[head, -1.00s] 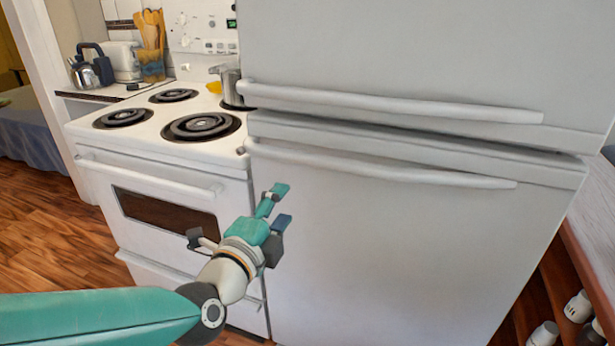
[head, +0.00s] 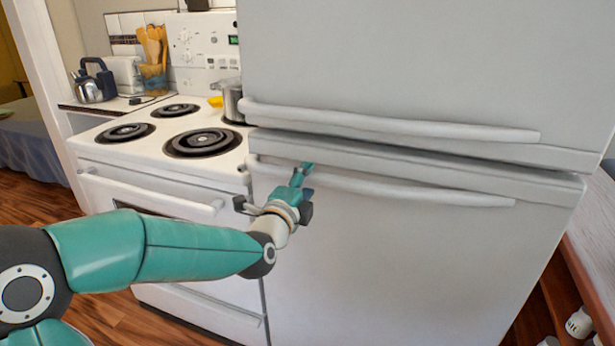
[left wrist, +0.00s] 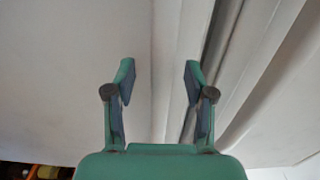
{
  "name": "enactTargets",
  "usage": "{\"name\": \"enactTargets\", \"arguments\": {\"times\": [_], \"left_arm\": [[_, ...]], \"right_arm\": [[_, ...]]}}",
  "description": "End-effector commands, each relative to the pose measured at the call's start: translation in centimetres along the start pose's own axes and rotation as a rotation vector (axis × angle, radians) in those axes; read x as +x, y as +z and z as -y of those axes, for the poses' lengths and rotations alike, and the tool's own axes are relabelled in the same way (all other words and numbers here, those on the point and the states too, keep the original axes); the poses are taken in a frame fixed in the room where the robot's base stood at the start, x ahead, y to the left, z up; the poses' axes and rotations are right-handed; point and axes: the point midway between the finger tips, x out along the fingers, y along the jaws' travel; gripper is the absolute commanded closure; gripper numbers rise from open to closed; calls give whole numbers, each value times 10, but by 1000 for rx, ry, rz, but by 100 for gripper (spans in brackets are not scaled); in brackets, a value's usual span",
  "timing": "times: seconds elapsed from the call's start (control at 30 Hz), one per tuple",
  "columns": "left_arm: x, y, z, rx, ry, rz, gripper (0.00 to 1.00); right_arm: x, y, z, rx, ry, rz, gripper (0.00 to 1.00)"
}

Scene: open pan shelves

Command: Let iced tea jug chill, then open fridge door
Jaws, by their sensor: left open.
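The white fridge (head: 400,255) fills the right of the head view, with both doors shut. Its lower door handle (head: 400,190) runs sideways below the upper door handle (head: 400,124). My left gripper (head: 304,178) is in front of the left part of the lower handle. In the left wrist view it is open (left wrist: 159,82), fingers pointing at the fridge front. A pale strip runs between or behind the fingers; I cannot tell whether they straddle the handle. The iced tea jug is not in view. My right gripper is not in view.
The white stove (head: 150,150) stands left of the fridge, with a metal pot (head: 232,100) at its back right. A kettle (head: 95,82) and a utensil holder (head: 153,75) stand on the counter behind. A shelf with white containers (head: 579,322) is at the lower right.

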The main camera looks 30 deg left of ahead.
Motion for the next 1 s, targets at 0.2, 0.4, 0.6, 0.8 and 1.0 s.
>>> {"name": "enactTargets", "arguments": {"times": [0.2,0.4,0.6,0.8,1.0], "left_arm": [[20,0,0,1,-1,0,46],[23,0,0,1,-1,-1,46],[22,0,0,1,-1,-1,57],[22,-1,0,0,0,-1,91],[22,-1,0,0,1,-1,100]], "right_arm": [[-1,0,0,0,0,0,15],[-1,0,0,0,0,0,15],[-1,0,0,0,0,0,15],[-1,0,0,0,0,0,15],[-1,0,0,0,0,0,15]]}}
